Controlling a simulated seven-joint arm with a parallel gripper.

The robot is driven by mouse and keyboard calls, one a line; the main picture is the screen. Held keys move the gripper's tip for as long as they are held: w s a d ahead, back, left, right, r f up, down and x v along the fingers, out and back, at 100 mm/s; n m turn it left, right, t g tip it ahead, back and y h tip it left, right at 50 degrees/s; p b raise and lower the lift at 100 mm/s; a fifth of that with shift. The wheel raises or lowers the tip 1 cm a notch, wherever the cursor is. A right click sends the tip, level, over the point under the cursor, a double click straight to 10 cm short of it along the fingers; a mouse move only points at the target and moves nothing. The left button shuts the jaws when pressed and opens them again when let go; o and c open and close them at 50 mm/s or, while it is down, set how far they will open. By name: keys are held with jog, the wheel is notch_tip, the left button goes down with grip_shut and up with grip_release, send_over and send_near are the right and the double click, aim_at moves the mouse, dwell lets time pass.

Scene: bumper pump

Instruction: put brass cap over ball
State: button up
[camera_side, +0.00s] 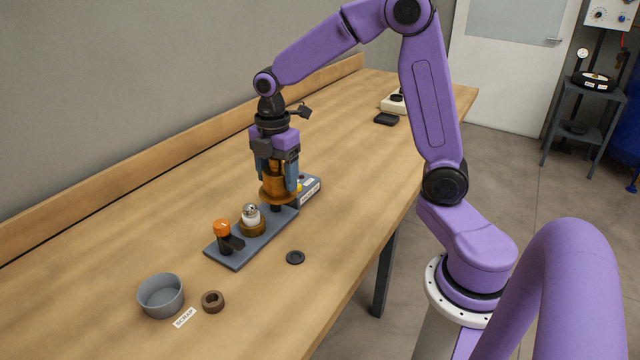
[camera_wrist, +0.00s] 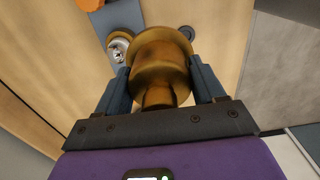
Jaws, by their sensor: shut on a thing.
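The brass cap (camera_side: 275,188) is between the fingers of my gripper (camera_side: 277,180), which is shut on it. The cap is upright above the far right end of the grey-blue base plate (camera_side: 237,257). A dark stub shows right below it; I cannot tell whether they touch. The shiny ball (camera_side: 250,208) sits on a white seat in a brass collar (camera_side: 253,229), mid-plate, uncovered, left of and nearer the camera than the cap. In the wrist view the cap (camera_wrist: 160,62) fills the space between the fingers, and the ball (camera_wrist: 118,44) shows at its upper left.
An orange-topped post (camera_side: 222,227) with a dark arm stands at the plate's near end. A grey bowl (camera_side: 161,297) by a SCRAP label, a brown ring (camera_side: 213,301) and a black disc (camera_side: 295,257) lie nearby. A grey labelled box (camera_side: 310,189) is beside the plate's far end.

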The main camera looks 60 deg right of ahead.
send_near(250, 204)
jog(key=shift+w, duration=0.1)
jog(key=shift+f, duration=2.1)
jog(key=shift+f, duration=2.8)
dwell(0.4)
jog(key=o, duration=1.4)
jog(key=shift+r, duration=0.1)
jog(key=shift+r, duration=3.4)
